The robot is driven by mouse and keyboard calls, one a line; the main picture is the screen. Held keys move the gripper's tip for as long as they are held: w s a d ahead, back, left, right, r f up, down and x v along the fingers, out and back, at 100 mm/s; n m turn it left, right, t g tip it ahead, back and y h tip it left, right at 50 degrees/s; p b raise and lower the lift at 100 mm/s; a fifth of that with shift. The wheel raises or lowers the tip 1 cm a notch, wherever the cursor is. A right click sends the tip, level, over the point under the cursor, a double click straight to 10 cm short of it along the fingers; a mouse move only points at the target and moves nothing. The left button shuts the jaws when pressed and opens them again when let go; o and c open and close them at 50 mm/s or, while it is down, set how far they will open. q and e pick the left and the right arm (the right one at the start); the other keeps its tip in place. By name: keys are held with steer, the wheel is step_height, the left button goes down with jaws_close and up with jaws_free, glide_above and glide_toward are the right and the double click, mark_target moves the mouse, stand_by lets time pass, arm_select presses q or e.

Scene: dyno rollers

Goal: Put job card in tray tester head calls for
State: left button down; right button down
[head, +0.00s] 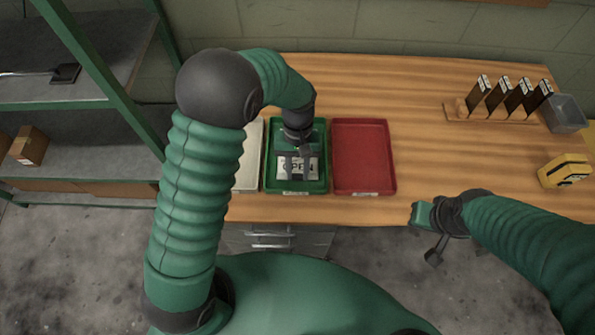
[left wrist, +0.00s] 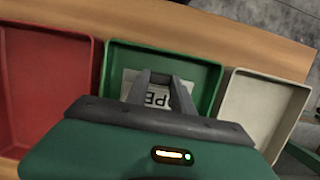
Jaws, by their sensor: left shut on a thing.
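A pale card with the letters OPEN (head: 298,170) is at the green tray (head: 320,132), inside its outline. My left gripper (head: 293,154) reaches down over that tray and is shut on the card. In the left wrist view the fingers (left wrist: 162,78) overlap the card (left wrist: 181,98), hiding part of its lettering; whether it touches the tray floor is unclear. A red tray (head: 363,155) stands to the right and a cream tray (head: 249,165), partly hidden by my arm, to the left. My right gripper (head: 431,236) hangs by the table's front edge; its jaw state is unclear.
A yellow device (head: 566,171), possibly the tester, sits at the table's right. Several dark upright pieces stand in a wooden rack (head: 492,114) beside a grey bin (head: 565,113). A green-framed shelf (head: 85,120) stands at left.

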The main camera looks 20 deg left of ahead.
arm_select(q)
steer(key=shift+a+f, duration=0.1)
steer(key=shift+f, duration=0.5)
steer(key=shift+a, duration=0.15)
arm_select(e)
steer(key=shift+a, duration=0.3)
arm_select(q)
steer(key=c, duration=1.1)
jaws_free()
arm_select(e)
steer(key=shift+d+f, duration=0.1)
steer(key=shift+d, duration=0.05)
arm_select(q)
steer(key=d+p+v, duration=0.1)
steer(key=p+v, duration=0.1)
steer(key=v, duration=1)
steer(key=s+a+r+m+t+p, duration=0.2)
steer(key=s+a+t, duration=0.3)
steer(key=s, duration=0.6)
steer(key=a+m+p, duration=0.1)
steer(key=a, duration=0.1)
steer(key=shift+a+y, duration=0.3)
arm_select(e)
steer(key=v, duration=0.2)
steer(key=w+v, duration=0.1)
steer(key=v, duration=0.2)
